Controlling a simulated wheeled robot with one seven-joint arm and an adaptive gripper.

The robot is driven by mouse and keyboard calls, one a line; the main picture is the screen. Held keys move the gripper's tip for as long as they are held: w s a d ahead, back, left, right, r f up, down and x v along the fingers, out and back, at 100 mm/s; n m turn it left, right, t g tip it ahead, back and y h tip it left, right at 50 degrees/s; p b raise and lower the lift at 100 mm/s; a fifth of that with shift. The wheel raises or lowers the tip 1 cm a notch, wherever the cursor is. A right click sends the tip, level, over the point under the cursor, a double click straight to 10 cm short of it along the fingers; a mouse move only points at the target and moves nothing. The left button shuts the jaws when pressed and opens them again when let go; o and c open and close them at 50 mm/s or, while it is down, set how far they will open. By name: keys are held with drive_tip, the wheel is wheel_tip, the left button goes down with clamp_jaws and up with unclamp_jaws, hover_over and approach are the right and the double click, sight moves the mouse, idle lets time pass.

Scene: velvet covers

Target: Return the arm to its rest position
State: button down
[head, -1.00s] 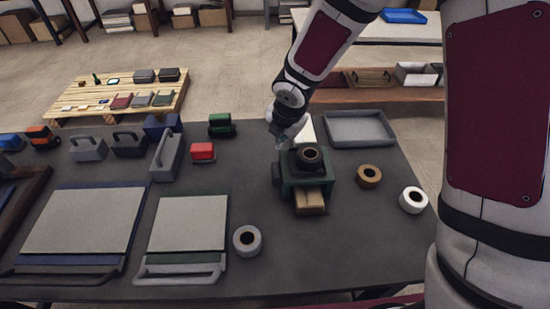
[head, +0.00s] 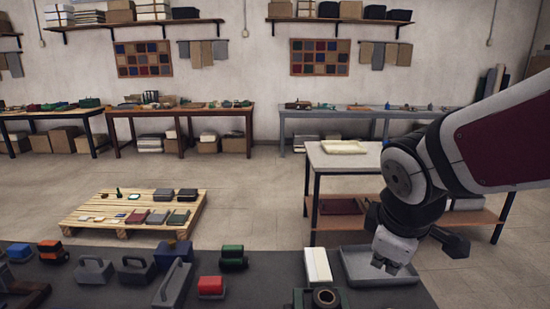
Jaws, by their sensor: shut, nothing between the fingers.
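My arm comes in from the right in the head view and bends down at a dark joint. My gripper (head: 385,266) hangs from it, pointing down, in front of or above the grey tray (head: 357,279) at the table's back right. The fingers are small in view and look closed and empty. The dark green tape dispenser (head: 302,299) with a dark roll (head: 326,298) stands left of the gripper, cut off by the lower edge.
The dark table (head: 255,285) holds a white block (head: 317,265), a red block (head: 210,286) and several grey handled tools (head: 136,271).

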drive_tip(key=s+r+m+y, duration=0.1)
drive_tip(key=s+r+m, duration=0.2)
drive_tip(key=s+m, duration=0.7)
drive_tip(key=s, duration=0.5)
drive_tip(key=shift+s+d+m+y, duration=0.15)
drive_tip(key=shift+s+m+y, duration=0.05)
drive_tip(key=shift+m+y, duration=0.2)
drive_tip(key=shift+r, duration=0.1)
drive_tip(key=w+a+g+y+p, duration=0.15)
drive_tip(key=w+a+p, duration=0.35)
drive_tip(key=w, duration=0.8)
drive_tip(key=w+a+f+g+p, duration=0.1)
drive_tip(key=w+a+f, duration=0.7)
drive_tip(key=w+f, duration=0.1)
drive_tip(key=shift+a+f+g+h+p, duration=0.15)
drive_tip(key=shift+a+g+h+p, duration=0.1)
drive_tip(key=shift+g+h+p, duration=0.1)
